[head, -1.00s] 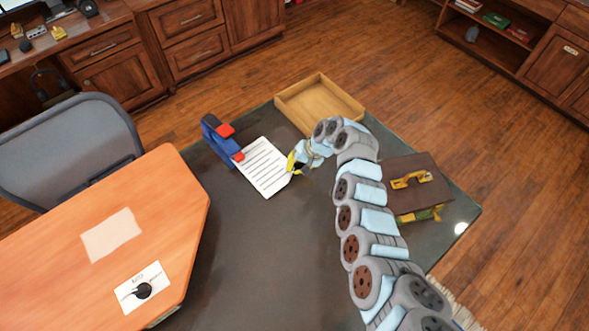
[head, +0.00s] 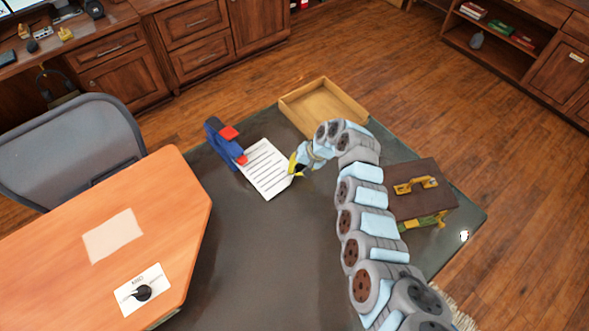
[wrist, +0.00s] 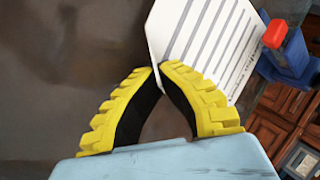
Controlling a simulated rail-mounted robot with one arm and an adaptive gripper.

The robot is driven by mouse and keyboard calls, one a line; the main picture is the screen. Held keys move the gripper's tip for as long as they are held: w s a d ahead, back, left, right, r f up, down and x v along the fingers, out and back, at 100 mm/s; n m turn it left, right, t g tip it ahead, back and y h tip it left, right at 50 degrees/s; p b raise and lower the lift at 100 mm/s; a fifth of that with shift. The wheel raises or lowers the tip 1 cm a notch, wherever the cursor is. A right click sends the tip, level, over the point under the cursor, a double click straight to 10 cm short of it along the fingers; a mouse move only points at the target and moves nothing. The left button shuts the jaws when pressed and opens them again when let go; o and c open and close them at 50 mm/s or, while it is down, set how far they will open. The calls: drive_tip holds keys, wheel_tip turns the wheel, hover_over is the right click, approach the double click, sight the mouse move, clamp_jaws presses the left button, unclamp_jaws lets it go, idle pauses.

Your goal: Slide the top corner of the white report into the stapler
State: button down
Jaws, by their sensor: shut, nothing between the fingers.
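The white report (head: 266,170), a sheet with dark printed lines, lies flat on the dark table. Its upper left end is beside the blue stapler (head: 220,142) with red parts; whether a corner is inside the stapler's mouth I cannot tell. My gripper (head: 293,168) is at the report's right edge, on the side away from the stapler. In the wrist view, the yellow fingertips (wrist: 160,68) are shut together with nothing between them, close to the report's (wrist: 200,35) edge. Whether they touch it is unclear. The stapler (wrist: 290,52) shows at the right there, partly cut off.
An open wooden tray (head: 350,112) sits at the table's back edge. A brown case (head: 408,203) with a yellow handle lies right of my arm. An orange desk (head: 175,215) and a grey chair (head: 70,150) stand left. The dark table (head: 265,250) is clear in front.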

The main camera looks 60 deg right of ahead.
idle(0.3)
drive_tip(key=c, duration=1.2)
unclamp_jaws()
drive_tip(key=shift+o, duration=0.2)
drive_tip(key=shift+r, duration=0.15)
drive_tip(key=shift+v, duration=1.05)
drive_tip(key=v, duration=0.9)
drive_tip(key=shift+s+r, duration=0.2)
drive_tip(key=shift+r, duration=0.1)
drive_tip(key=shift+s+d, duration=0.1)
